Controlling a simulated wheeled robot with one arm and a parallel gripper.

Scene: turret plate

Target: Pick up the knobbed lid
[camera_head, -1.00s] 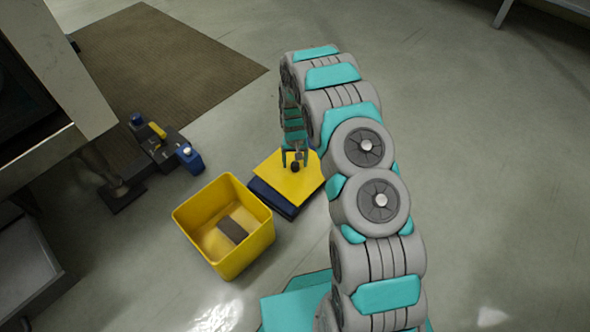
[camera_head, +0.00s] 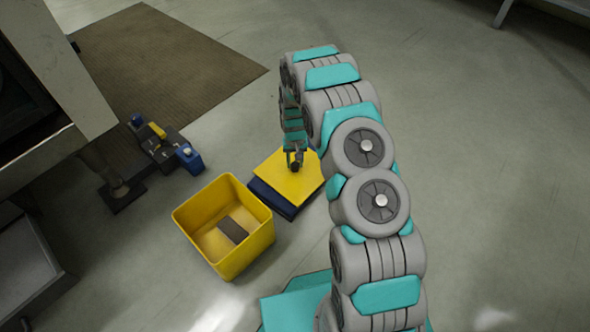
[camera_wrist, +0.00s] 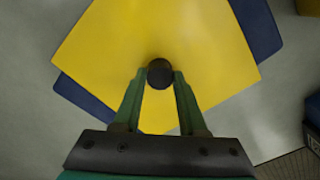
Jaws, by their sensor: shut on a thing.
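The knobbed lid (camera_head: 308,183) is a flat yellow square with a dark round knob (camera_wrist: 160,72) at its middle. It lies on a dark blue box (camera_head: 272,199), turned a little so that blue corners show past its edges in the wrist view (camera_wrist: 268,30). My gripper (camera_head: 295,163) is over the lid's middle, its two green fingers closed in on either side of the knob in the wrist view (camera_wrist: 161,80). It is shut on the knob. I see no clear gap between lid and box.
An open yellow bin (camera_head: 262,242) with a dark brown block (camera_head: 232,230) inside stands left of the lid. Blue bottles and dark parts (camera_head: 160,150) stand farther left near a grey cabinet (camera_head: 60,75). Floor to the right of my arm is clear.

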